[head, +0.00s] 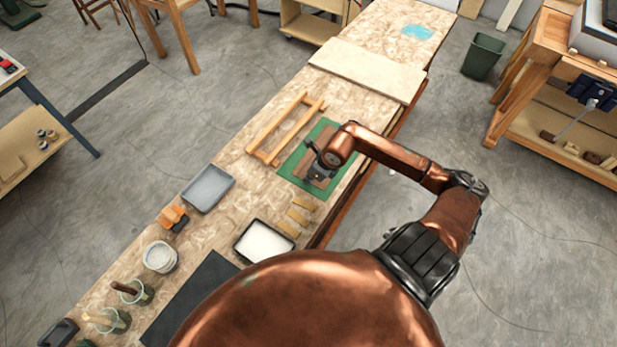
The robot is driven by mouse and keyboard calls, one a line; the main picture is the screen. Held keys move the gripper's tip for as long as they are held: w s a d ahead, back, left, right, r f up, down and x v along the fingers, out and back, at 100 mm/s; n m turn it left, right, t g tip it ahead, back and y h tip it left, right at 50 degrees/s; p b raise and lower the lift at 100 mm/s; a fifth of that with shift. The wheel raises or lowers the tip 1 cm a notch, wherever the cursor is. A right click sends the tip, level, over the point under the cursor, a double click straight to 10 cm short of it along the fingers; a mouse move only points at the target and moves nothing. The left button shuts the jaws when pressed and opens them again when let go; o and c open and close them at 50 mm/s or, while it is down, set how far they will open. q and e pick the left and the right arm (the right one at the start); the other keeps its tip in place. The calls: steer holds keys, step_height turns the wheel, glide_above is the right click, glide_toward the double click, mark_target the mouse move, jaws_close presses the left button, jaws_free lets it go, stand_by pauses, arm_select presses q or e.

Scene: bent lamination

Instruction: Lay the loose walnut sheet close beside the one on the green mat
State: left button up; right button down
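The green mat (287,171) lies on the long workbench, right of the wooden frame. A brown walnut sheet (303,166) shows on the mat, just left of my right gripper. More brown wood (326,137) shows farther up the mat, partly behind my wrist; I cannot tell whether it is the same sheet or a second one. My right gripper (319,175) points down over the mat's near right part and hides what lies under it. Its fingers are too small and dark to show whether they are open or hold anything. My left gripper is out of view.
A wooden frame (267,153) stands left of the mat. Several small wood strips (297,216), a white-filled tray (263,242) and a grey tray (208,187) lie nearer. A pale board (366,70) lies beyond. Jars and a black mat (195,297) occupy the near end.

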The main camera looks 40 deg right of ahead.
steer(key=c, duration=2.6)
jaws_free()
steer(key=shift+c, duration=0.2)
steer(key=o, duration=0.6)
steer(key=shift+c, duration=0.2)
steer(key=o, duration=0.5)
steer(key=shift+r, duration=0.1)
steer(key=shift+r+p, duration=1.8)
steer(key=shift+r, duration=1.15)
steer(key=shift+a, duration=0.1)
